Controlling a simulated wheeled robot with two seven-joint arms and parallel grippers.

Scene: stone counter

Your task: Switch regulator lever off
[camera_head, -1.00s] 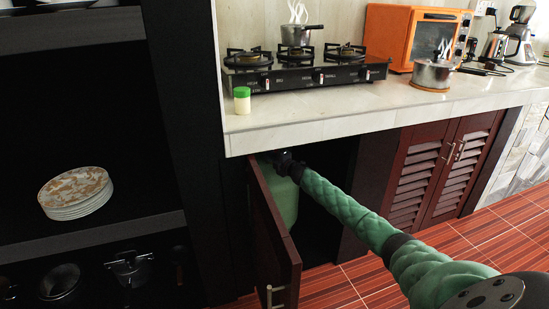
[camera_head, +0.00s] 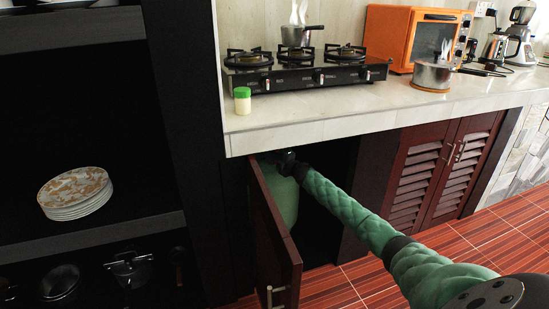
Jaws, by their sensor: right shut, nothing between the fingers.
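My right gripper (camera_head: 288,160) is at the top of the open cabinet under the counter, just below the counter edge. It shows small and dark, with its fingers hard to make out, and looks shut and empty. A green gas cylinder (camera_head: 286,200) stands inside the cabinet, behind the open door. My gripper is at or just above the cylinder's top; I cannot tell whether they touch. The regulator and its lever are not visible, hidden by the gripper, the counter edge and shadow. My left gripper is not in view.
The brown cabinet door (camera_head: 275,240) stands open left of my right arm. The stone counter (camera_head: 330,118) overhangs the opening and carries a black gas stove (camera_head: 305,75), a green-lidded jar (camera_head: 242,100) and an orange oven (camera_head: 405,40). Dark shelves with plates (camera_head: 75,193) stand at left.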

